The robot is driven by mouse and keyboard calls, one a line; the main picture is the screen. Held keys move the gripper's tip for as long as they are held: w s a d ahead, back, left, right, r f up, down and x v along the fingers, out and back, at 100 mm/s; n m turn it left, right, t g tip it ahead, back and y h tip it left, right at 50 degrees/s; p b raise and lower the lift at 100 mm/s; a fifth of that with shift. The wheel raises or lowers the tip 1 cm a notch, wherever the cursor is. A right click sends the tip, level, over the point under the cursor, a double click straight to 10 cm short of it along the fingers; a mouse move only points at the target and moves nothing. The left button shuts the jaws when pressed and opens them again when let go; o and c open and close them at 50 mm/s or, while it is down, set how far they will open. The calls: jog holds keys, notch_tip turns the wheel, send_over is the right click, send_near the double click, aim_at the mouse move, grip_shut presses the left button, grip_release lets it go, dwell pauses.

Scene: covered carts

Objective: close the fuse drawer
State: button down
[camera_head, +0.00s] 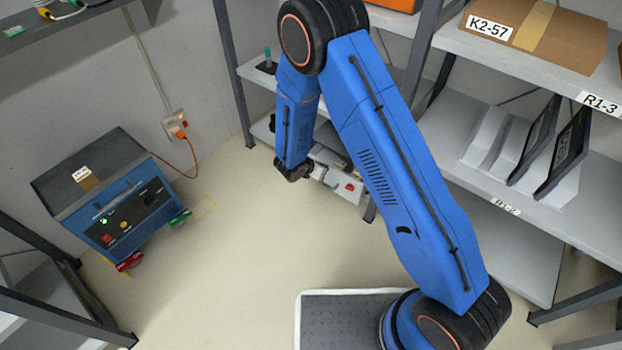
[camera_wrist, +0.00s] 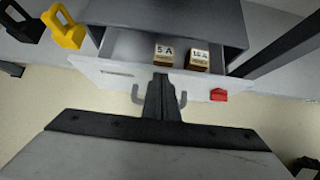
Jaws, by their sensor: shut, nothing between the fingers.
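The fuse drawer (camera_wrist: 118,78) stands pulled out of its grey housing (camera_wrist: 205,20) in the wrist view. Two labelled fuse blocks lie inside: one marked 5 A (camera_wrist: 164,56) and one that seems to read 16 A (camera_wrist: 199,60). Its pale front has a grey bow handle (camera_wrist: 183,99) and a red tab (camera_wrist: 218,95). My gripper (camera_wrist: 161,80) is shut and empty, its fingertips over the middle of the drawer front, between the visible ends of the handle. Contact cannot be told. In the head view the drawer (camera_head: 338,182) is partly hidden by my arm.
A yellow padlock (camera_wrist: 66,30) and a black one (camera_wrist: 22,22) are left of the housing. A blue cart (camera_head: 125,205) with an orange cable stands on the floor at left. Shelves with a cardboard box (camera_head: 540,30) fill the right. The floor between is clear.

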jog(key=w+d, duration=0.4)
jog(key=w, duration=0.1)
jog(key=shift+w+d, duration=0.25)
jog(key=shift+w, duration=0.15)
jog(key=shift+w+r, duration=0.1)
jog(key=shift+r, duration=0.05)
